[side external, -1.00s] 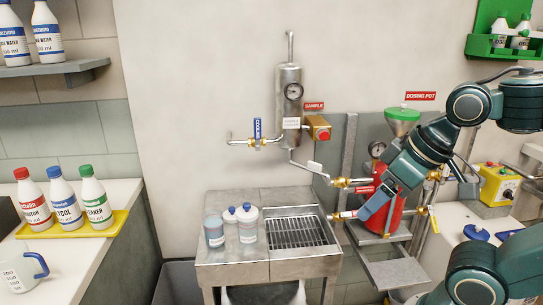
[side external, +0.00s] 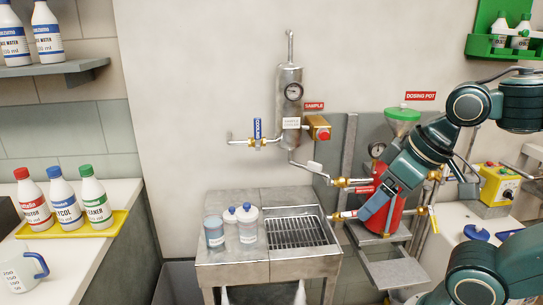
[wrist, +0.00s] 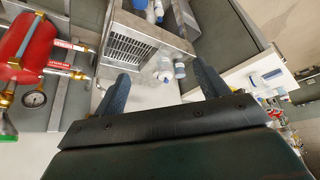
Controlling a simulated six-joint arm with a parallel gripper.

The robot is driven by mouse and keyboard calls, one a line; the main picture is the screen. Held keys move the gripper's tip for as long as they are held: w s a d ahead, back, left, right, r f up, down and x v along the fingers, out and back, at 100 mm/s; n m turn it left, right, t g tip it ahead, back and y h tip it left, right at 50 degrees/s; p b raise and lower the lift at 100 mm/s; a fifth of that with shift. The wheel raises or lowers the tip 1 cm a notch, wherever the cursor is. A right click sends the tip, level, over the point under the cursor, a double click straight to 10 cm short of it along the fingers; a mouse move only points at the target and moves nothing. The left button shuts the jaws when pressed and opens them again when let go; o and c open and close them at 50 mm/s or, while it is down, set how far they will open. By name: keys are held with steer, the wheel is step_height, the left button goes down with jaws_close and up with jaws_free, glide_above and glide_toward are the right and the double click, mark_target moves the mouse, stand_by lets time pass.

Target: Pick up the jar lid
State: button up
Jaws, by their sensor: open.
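My gripper (side external: 368,210) is open in front of the red dosing pot, right of the sink bench, with nothing seen held. In the wrist view its two fingers (wrist: 162,84) stand apart, with small clear bottles (wrist: 165,72) visible beyond them. A round blue piece that looks like a lid (side external: 476,232) lies on the white surface at the right, apart from my gripper. On the bench, a clear container (side external: 214,233) stands beside two containers with blue-and-white tops, the nearer one (side external: 248,228) in front. I cannot tell for certain which piece is the jar lid.
The steel bench (side external: 215,258) has a drain grate (side external: 297,232). Valves and pipes surround the red dosing pot (side external: 388,218). A yellow tray (side external: 120,222) of bottles and a mug (side external: 22,272) stand at the left. A yellow control box (side external: 495,187) is at the right.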

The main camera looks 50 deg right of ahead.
steer(key=shift+o, duration=0.9)
steer(key=shift+w, duration=0.1)
steer(key=w+d+n+g+y, duration=0.15)
steer(key=w+n, duration=0.25)
steer(key=w, duration=2.1)
steer(key=w+d+f+n, duration=0.1)
steer(key=w+d+f, duration=0.1)
steer(key=w+f, duration=0.4)
steer(key=w+d+f+n+y, duration=0.1)
steer(key=w+d+f, duration=0.1)
steer(key=w+f, duration=0.4)
steer(key=w+d+f+n, duration=0.1)
steer(key=w+d+f, duration=0.2)
steer(key=w+f, duration=0.3)
steer(key=shift+w+f+g, duration=0.15)
steer(key=shift+f+g, duration=0.2)
steer(key=shift+f, duration=0.3)
steer(key=shift+w+d+f+n, duration=0.15)
steer(key=shift+f+n, duration=0.1)
steer(key=shift+n, duration=0.05)
